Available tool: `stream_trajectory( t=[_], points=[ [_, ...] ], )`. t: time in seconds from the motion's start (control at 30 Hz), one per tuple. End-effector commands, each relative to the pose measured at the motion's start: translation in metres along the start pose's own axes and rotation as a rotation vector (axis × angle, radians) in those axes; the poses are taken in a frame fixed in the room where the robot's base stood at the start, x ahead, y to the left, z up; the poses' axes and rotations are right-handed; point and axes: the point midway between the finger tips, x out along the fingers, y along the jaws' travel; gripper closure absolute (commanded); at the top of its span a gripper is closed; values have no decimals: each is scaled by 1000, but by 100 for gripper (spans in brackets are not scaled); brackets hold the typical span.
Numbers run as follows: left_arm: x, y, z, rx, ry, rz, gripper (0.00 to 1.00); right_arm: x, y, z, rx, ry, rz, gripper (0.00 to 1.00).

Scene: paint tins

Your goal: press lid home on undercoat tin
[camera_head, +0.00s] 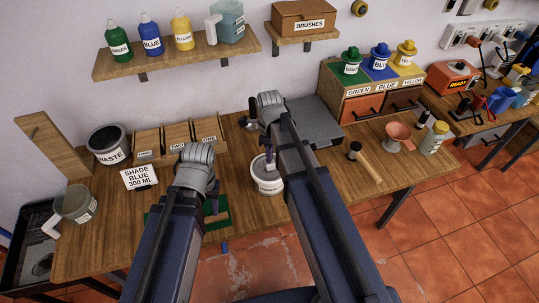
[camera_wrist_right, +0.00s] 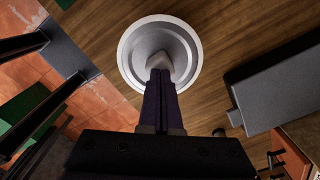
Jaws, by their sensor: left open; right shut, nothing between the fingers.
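The undercoat tin (camera_head: 267,182) is a pale round tin with a label, upright on the bench in front of my right arm; its label is too small to read fully. In the right wrist view its round grey-white top (camera_wrist_right: 131,57), with ringed edges, lies under my fingers. I cannot tell how deep the lid sits. My right gripper (camera_head: 269,160) is shut and empty, pointing down over the middle of the top; it also shows in the right wrist view (camera_wrist_right: 160,75). Contact is unclear. My left gripper (camera_head: 213,199) is open above the green mat (camera_head: 216,220), partly hidden by its arm.
A grey slab (camera_head: 316,122) lies behind. The waste bucket (camera_head: 108,145), shade card (camera_head: 139,177) and a clear jug (camera_head: 76,204) are left.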

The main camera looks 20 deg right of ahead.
Motion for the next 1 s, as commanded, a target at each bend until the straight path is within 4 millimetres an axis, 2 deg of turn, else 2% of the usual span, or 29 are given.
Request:
stream_trajectory(
  t=[0.53, 0.73, 1.0],
  points=[
    [10, 1, -1, 0, 0, 0, 50, 10, 0, 0, 0, 0, 0, 100],
    [2, 0, 0, 0, 0, 0, 50, 2, 0, 0, 0, 0, 0, 100],
    [-22, -2, 1, 0, 0, 0, 50, -22, 0, 0, 0, 0, 0, 100]
  ],
)
